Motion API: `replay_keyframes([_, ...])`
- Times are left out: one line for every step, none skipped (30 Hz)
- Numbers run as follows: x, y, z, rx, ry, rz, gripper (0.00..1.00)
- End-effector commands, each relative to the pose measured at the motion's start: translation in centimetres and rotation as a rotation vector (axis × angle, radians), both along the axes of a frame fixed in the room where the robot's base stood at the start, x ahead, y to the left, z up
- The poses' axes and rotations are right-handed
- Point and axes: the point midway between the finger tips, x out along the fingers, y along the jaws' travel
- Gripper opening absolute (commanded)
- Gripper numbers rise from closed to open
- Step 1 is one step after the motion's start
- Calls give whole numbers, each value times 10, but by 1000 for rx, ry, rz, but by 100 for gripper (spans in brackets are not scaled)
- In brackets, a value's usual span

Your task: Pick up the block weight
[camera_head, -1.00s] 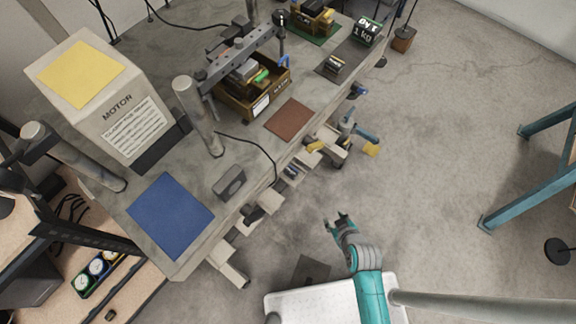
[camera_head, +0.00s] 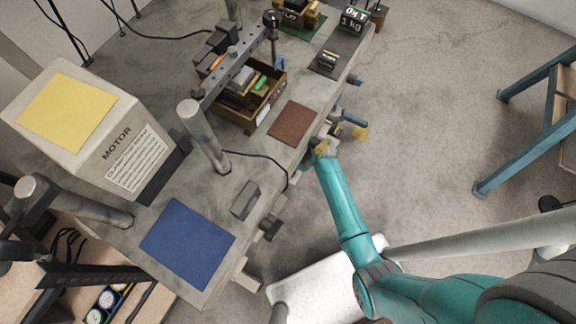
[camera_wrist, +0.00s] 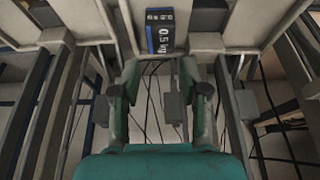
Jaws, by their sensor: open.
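In the wrist view, a dark block with a blue edge marked 0.5 kg (camera_wrist: 160,31) shows at the top centre, beyond my fingertips and apart from them. My gripper (camera_wrist: 160,92) is open, with nothing between its fingers. In the head view, my gripper end (camera_head: 322,150) is by the table's right edge, near the red-brown mat; its fingers are hard to make out there. A small plain grey block (camera_head: 245,200) lies beside the blue mat. I cannot tell which block in the head view is the 0.5 kg one.
The grey table (camera_head: 185,285) carries a motor housing (camera_head: 115,150), a blue mat (camera_head: 187,243), a red-brown mat (camera_head: 294,122), a parts tray (camera_head: 245,105) and posts. Clamps and handles (camera_head: 350,128) jut from its edge. The floor to the right is clear up to a teal frame (camera_head: 520,150).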

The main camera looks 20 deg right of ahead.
Motion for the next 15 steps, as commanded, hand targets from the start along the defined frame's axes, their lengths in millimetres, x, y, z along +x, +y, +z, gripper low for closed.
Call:
replay_keyframes([2,2,-7,0,1,1,44])
replay_keyframes([3,3,-10,0,0,1,44])
replay_keyframes([4,4,-14,0,1,1,44])
replay_keyframes([5,4,-16,1,1,0,44])
replay_keyframes([6,4,-17,1,-1,0,44])
replay_keyframes([7,5,-19,0,-1,0,44])
replay_keyframes([7,5,-21,-1,-1,0,44])
replay_keyframes([7,5,-22,0,0,0,44])
replay_keyframes([7,6,-24,0,0,0,44])
replay_keyframes([8,6,-25,-1,-1,0,44])
replay_keyframes([8,6,-28,-1,-1,0,44])
replay_keyframes([8,7,-33,0,0,0,44])
replay_keyframes([9,8,-36,-1,1,0,44])
replay_keyframes([9,9,-41,-1,1,0,44])
replay_keyframes([11,10,-46,-1,1,0,44])
